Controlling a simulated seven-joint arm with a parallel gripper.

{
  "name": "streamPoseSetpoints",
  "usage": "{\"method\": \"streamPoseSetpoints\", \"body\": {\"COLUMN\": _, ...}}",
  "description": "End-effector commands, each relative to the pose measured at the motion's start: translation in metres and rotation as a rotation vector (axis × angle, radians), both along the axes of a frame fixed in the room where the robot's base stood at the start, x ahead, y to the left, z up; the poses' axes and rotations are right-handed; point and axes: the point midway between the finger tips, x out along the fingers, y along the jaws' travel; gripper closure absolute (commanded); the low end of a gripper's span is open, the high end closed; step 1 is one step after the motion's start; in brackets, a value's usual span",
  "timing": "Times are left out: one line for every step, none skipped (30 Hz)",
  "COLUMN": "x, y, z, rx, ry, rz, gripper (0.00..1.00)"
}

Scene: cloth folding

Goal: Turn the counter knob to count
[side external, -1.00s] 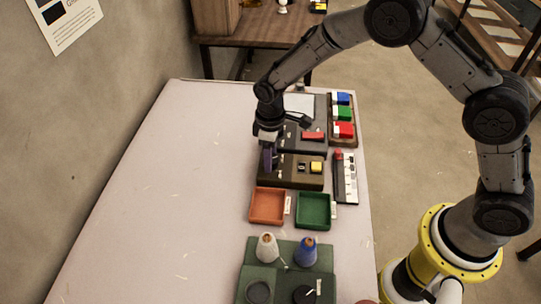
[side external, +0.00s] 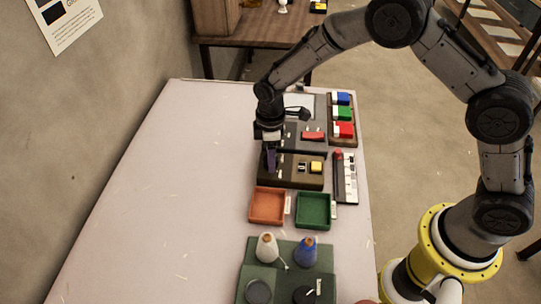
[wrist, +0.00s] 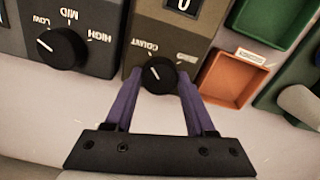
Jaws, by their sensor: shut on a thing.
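The counter is a dark olive-brown box (side external: 287,178) with a small display and a yellow button (side external: 316,167). In the wrist view its panel (wrist: 160,30) shows a display reading 0 and a black round knob (wrist: 158,76) below it. The word COUNT is printed up and left of the knob; a second label at its right is hard to read. The knob's white mark appears to point up-left, toward COUNT. My gripper (wrist: 160,75) has its purple fingers shut on the knob, one on each side. In the side view my gripper (side external: 271,158) hides the knob.
Beside the counter is a grey box with a LOW/MID/HIGH knob (wrist: 61,48). An orange tray (side external: 267,206) and a green tray (side external: 313,210) sit in front. A slider strip (side external: 345,178) stands at the right. The table's left side is clear.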

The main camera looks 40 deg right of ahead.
Motion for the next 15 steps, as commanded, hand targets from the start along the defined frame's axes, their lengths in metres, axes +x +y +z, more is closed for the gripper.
{"method": "streamPoseSetpoints", "body": {"x": 0.0011, "y": 0.0006, "z": 0.0018, "rx": 0.001, "ry": -0.004, "rz": 0.005, "gripper": 1.0}}
{"method": "streamPoseSetpoints", "body": {"x": 0.0012, "y": 0.0007, "z": 0.0019, "rx": 0.001, "ry": -0.004, "rz": 0.005, "gripper": 1.0}}
{"method": "streamPoseSetpoints", "body": {"x": 0.0012, "y": 0.0007, "z": 0.0019, "rx": 0.001, "ry": -0.004, "rz": 0.005, "gripper": 1.0}}
{"method": "streamPoseSetpoints", "body": {"x": 0.0012, "y": 0.0007, "z": 0.0019, "rx": 0.001, "ry": -0.004, "rz": 0.005, "gripper": 0.41}}
{"method": "streamPoseSetpoints", "body": {"x": 0.0012, "y": 0.0007, "z": 0.0019, "rx": 0.001, "ry": -0.004, "rz": 0.005, "gripper": 0.36}}
{"method": "streamPoseSetpoints", "body": {"x": 0.0011, "y": 0.0007, "z": 0.0017, "rx": 0.0, "ry": -0.004, "rz": 0.004, "gripper": 0.29}}
{"method": "streamPoseSetpoints", "body": {"x": 0.001, "y": 0.0007, "z": 0.0016, "rx": 0.0, "ry": -0.004, "rz": 0.004, "gripper": 0.23}}
{"method": "streamPoseSetpoints", "body": {"x": 0.0009, "y": 0.0006, "z": 0.0014, "rx": 0.0, "ry": -0.004, "rz": 0.004, "gripper": 0.18}}
{"method": "streamPoseSetpoints", "body": {"x": 0.0007, "y": 0.0006, "z": 0.0012, "rx": 0.001, "ry": -0.003, "rz": 0.003, "gripper": 0.15}}
{"method": "streamPoseSetpoints", "body": {"x": 0.0007, "y": 0.0006, "z": 0.0011, "rx": 0.001, "ry": -0.003, "rz": 0.003, "gripper": 0.15}}
{"method": "streamPoseSetpoints", "body": {"x": 0.0007, "y": 0.0005, "z": 0.001, "rx": 0.0, "ry": -0.002, "rz": 0.003, "gripper": 0.15}}
{"method": "streamPoseSetpoints", "body": {"x": 0.0005, "y": 0.0005, "z": 0.0008, "rx": 0.0, "ry": -0.002, "rz": 0.003, "gripper": 0.15}}
{"method": "streamPoseSetpoints", "body": {"x": 0.0005, "y": 0.0004, "z": 0.0007, "rx": 0.0, "ry": -0.002, "rz": 0.002, "gripper": 0.15}}
{"method": "streamPoseSetpoints", "body": {"x": 0.0005, "y": 0.0004, "z": 0.0007, "rx": 0.0, "ry": -0.002, "rz": 0.002, "gripper": 0.15}}
{"method": "streamPoseSetpoints", "body": {"x": 0.0004, "y": 0.0004, "z": 0.0006, "rx": 0.0, "ry": -0.001, "rz": 0.002, "gripper": 0.15}}
